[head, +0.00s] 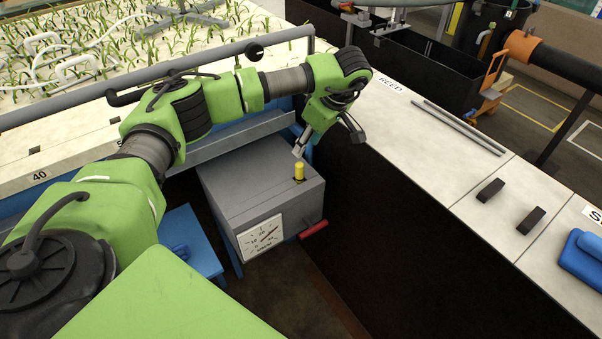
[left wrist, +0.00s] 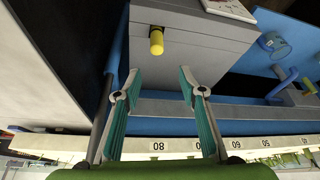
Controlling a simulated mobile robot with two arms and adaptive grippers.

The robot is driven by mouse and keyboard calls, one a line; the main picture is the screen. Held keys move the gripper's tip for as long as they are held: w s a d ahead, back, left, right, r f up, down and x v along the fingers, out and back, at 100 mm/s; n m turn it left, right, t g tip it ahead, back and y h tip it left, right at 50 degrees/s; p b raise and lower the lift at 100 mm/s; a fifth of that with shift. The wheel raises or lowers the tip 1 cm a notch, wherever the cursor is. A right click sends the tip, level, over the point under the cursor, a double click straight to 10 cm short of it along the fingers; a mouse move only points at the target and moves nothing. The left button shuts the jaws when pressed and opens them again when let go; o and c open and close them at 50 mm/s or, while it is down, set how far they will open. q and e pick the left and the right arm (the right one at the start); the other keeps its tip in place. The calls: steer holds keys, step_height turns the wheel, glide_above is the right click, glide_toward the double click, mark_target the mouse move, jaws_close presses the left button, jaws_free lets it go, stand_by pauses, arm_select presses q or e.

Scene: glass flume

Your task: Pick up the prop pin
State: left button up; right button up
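A short yellow pin (head: 299,171), which I take to be the prop pin, stands upright in the top of a grey box (head: 245,185). It also shows in the left wrist view (left wrist: 156,42), just beyond the fingertips and between their lines. My left gripper (head: 327,143) is open and empty, above the pin and slightly to its right in the head view. In the left wrist view its two teal-padded fingers (left wrist: 160,78) are spread apart and do not touch the pin. My right gripper is not in view.
The box has a white dial (head: 262,238) and a red handle (head: 313,229) on its front. A planted flume bed with a grey rail (head: 200,60) lies behind left. A pale bench (head: 470,175) at right carries grey rods (head: 460,127) and dark blocks (head: 490,190).

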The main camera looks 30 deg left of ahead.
arm_select(q)
glide_above(301, 164)
steer(key=f, duration=0.5)
steer(key=shift+s+d+f+p, duration=0.2)
steer(key=shift+s+d+p, duration=0.15)
steer(key=shift+d+p, duration=0.05)
steer(key=f, duration=0.1)
steer(key=f+p, duration=0.1)
steer(key=f, duration=0.2)
steer(key=shift+w+a+f, duration=0.25)
steer(key=shift+a+f, duration=0.1)
steer(key=shift+a+f+p, duration=0.2)
steer(key=shift+f+p, duration=0.1)
steer(key=shift+f, duration=0.1)
jaws_close()
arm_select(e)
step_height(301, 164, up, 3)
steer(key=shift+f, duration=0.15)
